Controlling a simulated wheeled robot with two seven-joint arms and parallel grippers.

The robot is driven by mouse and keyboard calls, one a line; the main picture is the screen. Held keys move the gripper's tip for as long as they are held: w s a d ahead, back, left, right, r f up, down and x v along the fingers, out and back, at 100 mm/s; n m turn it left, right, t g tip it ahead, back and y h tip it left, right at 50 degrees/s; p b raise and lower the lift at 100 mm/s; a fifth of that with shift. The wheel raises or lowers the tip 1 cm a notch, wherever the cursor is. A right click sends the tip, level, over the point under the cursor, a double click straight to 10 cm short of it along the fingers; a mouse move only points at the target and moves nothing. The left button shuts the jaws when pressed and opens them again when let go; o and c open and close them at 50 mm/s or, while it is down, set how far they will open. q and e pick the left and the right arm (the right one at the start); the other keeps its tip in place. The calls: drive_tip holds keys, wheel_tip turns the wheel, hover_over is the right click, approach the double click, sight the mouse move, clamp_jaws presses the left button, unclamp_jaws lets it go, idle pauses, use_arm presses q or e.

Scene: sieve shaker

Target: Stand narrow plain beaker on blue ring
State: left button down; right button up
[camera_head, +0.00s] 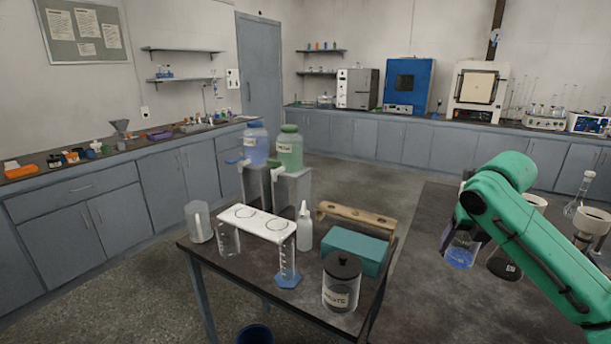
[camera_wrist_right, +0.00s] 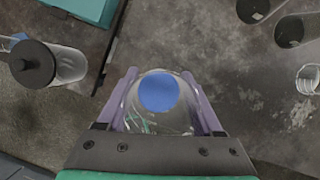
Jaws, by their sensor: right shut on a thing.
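My right gripper (camera_wrist_right: 163,98) is shut on a clear glass vessel (camera_wrist_right: 178,118), most likely a beaker, with its fingers on both sides of it. A round blue patch (camera_wrist_right: 160,92) shows within the glass outline; I cannot tell whether it is liquid in the vessel or a blue ring seen through it. In the head view the same vessel (camera_head: 461,246) appears below my green right arm, with blue low in it, over the dark right-hand table. The gripper is mostly hidden there by the arm. No separate blue ring can be made out. My left gripper is not in view.

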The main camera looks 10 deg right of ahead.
drive_tip(key=s+a+f+m+g, duration=0.3)
drive_tip(key=s+a+f+m, duration=0.2)
drive_tip(key=m, duration=0.5)
drive_tip(key=s+a+f+m+g+y, duration=0.1)
drive_tip(key=s+a+f+m+g, duration=0.2)
drive_tip(key=a+f+m, duration=0.6)
drive_tip(key=s+a+f+m+g, duration=0.2)
drive_tip(key=s+a+f+m, duration=0.5)
drive_tip(key=m, duration=0.6)
drive_tip(key=shift+a+g+p, duration=0.3)
drive_tip(key=shift+a+g, duration=0.1)
drive_tip(key=shift+a, duration=0.2)
